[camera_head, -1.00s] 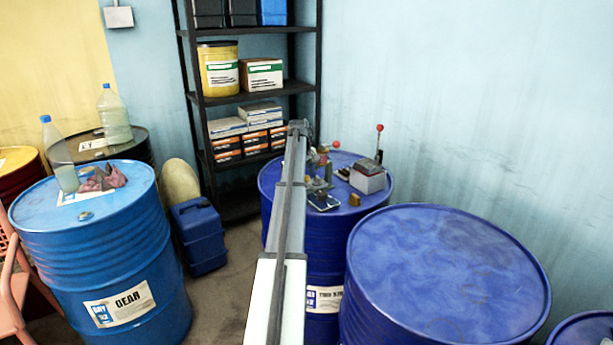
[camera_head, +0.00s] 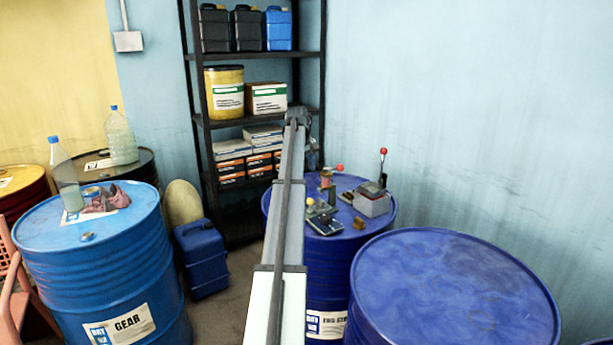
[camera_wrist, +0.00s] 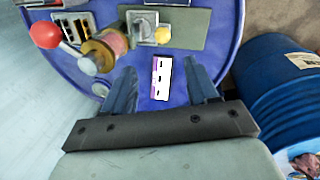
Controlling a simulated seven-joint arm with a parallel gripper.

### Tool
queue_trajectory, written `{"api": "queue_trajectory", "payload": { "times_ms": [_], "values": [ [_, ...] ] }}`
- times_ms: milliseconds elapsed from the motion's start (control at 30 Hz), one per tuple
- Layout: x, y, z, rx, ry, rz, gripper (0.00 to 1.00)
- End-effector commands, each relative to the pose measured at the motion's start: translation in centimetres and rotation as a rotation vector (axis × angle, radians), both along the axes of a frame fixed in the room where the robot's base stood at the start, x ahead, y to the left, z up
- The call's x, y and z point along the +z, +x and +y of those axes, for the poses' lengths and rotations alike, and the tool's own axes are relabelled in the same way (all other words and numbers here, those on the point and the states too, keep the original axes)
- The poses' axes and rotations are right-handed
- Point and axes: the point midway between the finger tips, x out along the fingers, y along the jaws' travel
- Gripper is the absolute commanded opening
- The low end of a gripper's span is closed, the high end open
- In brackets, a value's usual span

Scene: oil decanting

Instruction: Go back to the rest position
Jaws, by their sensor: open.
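My gripper (camera_wrist: 160,82) is open in the wrist view, its two dark fingers apart with nothing between them. It is above a blue drum top with a pump-like fitting (camera_wrist: 103,50) of brass and red, a red-knobbed lever (camera_wrist: 46,36), a plate with a yellow knob (camera_wrist: 150,32) and a small white-and-purple label (camera_wrist: 161,76). In the head view my arm reaches forward over the left side of this blue drum (camera_head: 318,262). The fingers are hidden or too small to make out there. Fittings with red knobs (camera_head: 372,198) stand on the drum top.
A bare blue drum (camera_head: 450,285) stands at the front right. On the left, another blue drum (camera_head: 100,260) holds a bottle (camera_head: 66,182) and a rag (camera_head: 103,201). A blue canister (camera_head: 202,258) stands on the floor. Shelves (camera_head: 290,55) rise behind my arm.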

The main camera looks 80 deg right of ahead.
Motion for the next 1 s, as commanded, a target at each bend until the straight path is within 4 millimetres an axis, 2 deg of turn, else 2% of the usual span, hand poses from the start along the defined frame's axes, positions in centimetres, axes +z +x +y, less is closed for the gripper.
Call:
{"api": "queue_trajectory", "payload": {
  "times_ms": [667,767,867,1000],
  "values": [
    [0.1,0.3,0.2,0.002,0.000,0.000,0.58],
    [-0.9,1.7,0.9,0.011,0.002,-0.002,0.58],
    [-2.7,5.0,2.5,0.031,0.004,-0.008,0.58],
    [-6.5,11.4,6.1,0.070,0.011,-0.018,0.58]
  ]
}}
